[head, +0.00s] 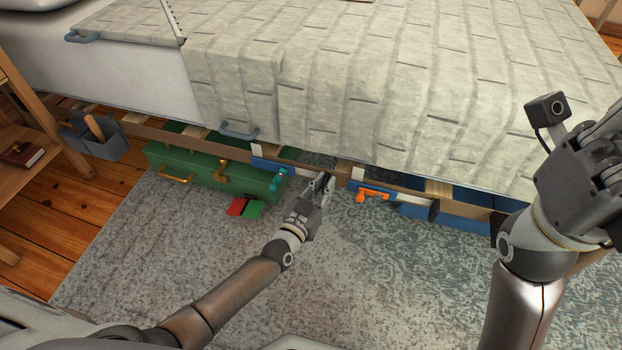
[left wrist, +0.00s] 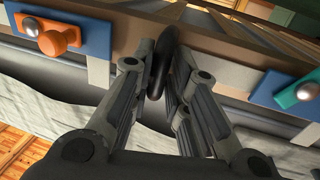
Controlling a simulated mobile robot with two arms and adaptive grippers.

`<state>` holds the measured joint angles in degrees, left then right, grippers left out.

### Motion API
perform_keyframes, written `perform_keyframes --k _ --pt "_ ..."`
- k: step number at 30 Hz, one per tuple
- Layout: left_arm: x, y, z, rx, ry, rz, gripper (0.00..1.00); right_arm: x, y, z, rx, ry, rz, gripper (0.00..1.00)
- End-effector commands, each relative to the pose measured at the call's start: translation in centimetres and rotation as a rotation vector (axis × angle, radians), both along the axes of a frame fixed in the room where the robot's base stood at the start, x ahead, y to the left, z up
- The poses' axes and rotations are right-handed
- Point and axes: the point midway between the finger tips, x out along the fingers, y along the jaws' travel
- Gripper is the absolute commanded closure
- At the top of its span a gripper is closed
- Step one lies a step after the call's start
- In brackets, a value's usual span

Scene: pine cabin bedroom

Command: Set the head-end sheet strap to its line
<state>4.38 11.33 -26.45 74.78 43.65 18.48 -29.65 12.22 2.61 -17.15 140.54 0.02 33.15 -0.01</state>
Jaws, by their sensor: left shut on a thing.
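Two blue plates sit along the bed's side rail, each with a lever and a pale strip running right. The left, head-end plate (head: 266,165) has a teal lever (head: 276,178), also in the left wrist view (left wrist: 304,91). The other has an orange lever (head: 373,195), also in the wrist view (left wrist: 60,39). My left gripper (head: 323,182) is shut on a black tab (left wrist: 156,72) at the end of the teal-lever plate's pale strip (left wrist: 222,72). Any line mark is too small to tell. My right gripper (head: 604,135) is raised at the right edge, its fingertips unclear.
The quilted bed (head: 320,70) overhangs the rail. A green chest (head: 212,172) stands under it, and a red and green item (head: 245,208) lies before it. A grey caddy (head: 95,137) hangs at left beside a wooden shelf (head: 20,190). The rug (head: 390,270) is clear in front.

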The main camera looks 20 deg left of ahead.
Motion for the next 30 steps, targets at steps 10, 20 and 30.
perform_keyframes --k 10,20,30 --pt "-0.1 -0.5 -0.2 0.007 0.002 -0.005 1.0 0.1 0.0 -0.1 -0.001 0.005 0.001 1.0" --pt "-0.1 -0.4 -0.1 0.003 0.0 -0.002 0.67 0.1 0.0 -0.1 -0.001 0.005 0.001 1.0" --pt "-2.3 0.2 -0.2 0.003 0.003 -0.001 0.67 0.0 0.0 0.0 -0.001 0.003 0.001 1.0"
